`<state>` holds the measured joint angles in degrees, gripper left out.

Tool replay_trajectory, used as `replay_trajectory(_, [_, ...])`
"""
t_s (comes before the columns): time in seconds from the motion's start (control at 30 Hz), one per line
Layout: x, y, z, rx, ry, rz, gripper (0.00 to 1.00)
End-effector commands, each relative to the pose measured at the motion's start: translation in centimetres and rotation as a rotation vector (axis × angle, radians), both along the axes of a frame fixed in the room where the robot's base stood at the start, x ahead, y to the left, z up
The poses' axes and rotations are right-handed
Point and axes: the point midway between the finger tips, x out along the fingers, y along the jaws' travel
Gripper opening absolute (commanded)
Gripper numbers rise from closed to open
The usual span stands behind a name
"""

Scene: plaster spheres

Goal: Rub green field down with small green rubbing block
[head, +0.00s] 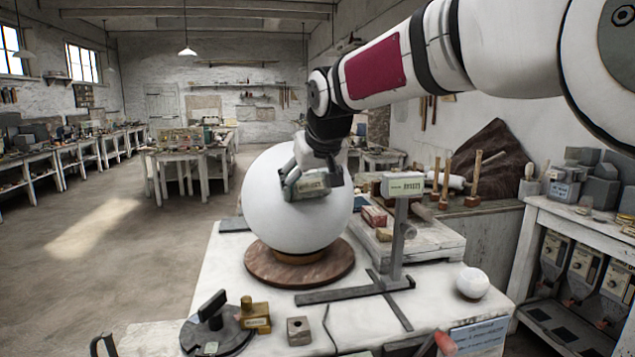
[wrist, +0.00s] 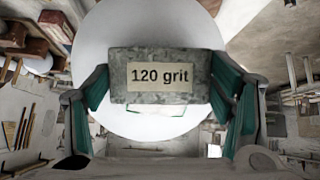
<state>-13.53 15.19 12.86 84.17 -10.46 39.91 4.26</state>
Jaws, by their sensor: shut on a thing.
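The large white plaster sphere (head: 275,225) sits on a round brown base (head: 260,268) on the white table. My gripper (head: 309,182) is at the upper right face of the sphere. It is shut on a mottled grey-green block (head: 312,189). In the wrist view the block (wrist: 160,92) reads "120 grit" and sits between the two green-padded fingers. A thin green outline (wrist: 203,109) shows on the sphere just below the block; the block hides most of that patch. I cannot tell whether the block touches the sphere.
A grey stand (head: 397,245) with a small label plate rises right of the sphere, its long foot across the tabletop. A small white ball (head: 472,282) lies at the right. A dark round tool (head: 215,330), a brass block (head: 256,315) and a small cube (head: 299,331) lie in front.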

Motion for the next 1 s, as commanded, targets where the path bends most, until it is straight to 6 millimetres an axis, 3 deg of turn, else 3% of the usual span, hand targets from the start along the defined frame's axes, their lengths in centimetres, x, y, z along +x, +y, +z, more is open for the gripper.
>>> replay_trajectory(0.17, [0.0, 0.1, 0.0, 0.001, -0.001, 0.001, 0.44])
replay_trajectory(1.0, [1.7, -3.8, 0.4, 0.001, -0.002, -0.001, 0.44])
